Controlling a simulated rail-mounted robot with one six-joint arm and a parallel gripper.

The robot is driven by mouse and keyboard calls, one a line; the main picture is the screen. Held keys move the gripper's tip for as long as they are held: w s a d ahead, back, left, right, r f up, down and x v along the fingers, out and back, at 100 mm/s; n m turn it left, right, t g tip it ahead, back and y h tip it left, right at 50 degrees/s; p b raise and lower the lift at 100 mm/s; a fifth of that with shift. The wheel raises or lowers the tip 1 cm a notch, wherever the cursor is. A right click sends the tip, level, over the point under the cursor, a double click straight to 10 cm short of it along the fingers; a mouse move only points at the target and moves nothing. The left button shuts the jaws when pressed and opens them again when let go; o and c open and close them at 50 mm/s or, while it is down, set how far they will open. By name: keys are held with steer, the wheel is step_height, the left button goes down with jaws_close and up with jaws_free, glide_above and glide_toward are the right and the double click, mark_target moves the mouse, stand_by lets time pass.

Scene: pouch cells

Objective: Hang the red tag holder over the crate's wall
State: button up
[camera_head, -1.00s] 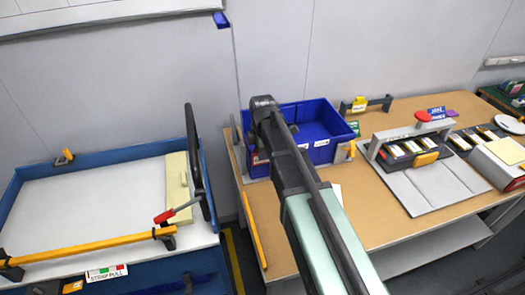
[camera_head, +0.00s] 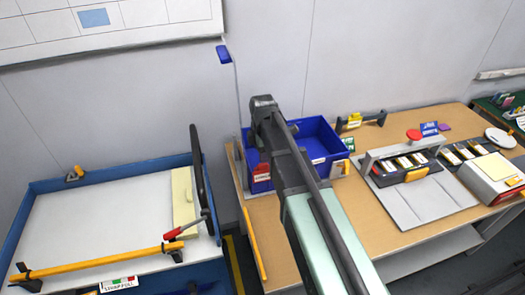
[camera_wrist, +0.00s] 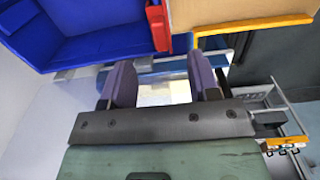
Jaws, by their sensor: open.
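The blue crate (camera_head: 318,131) stands on the wooden bench in the head view, its left part behind my arm. In the wrist view the crate (camera_wrist: 100,47) fills the upper left. The red tag holder (camera_wrist: 157,25) is upright at the crate's wall there, at the side facing the orange bench edge. It appears to sit against or over that wall. A red-and-white patch in the head view (camera_head: 262,173) may be the same holder.
A yellow-and-grey holder (camera_head: 355,121) stands behind the crate, to its right. A press-like station (camera_head: 405,160) with a red knob is farther right. A blue-sided white tray table (camera_head: 110,215) stands at left, with a gap between it and the bench.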

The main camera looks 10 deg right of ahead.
step_height(320, 180, up, 2)
steer(key=shift+f, duration=0.2)
stand_by(0.4)
steer(key=shift+s+m, duration=0.1)
steer(key=shift+m, duration=1.1)
steer(key=s+m, duration=1.6)
steer(key=s, duration=0.2)
steer(key=shift+s, duration=0.35)
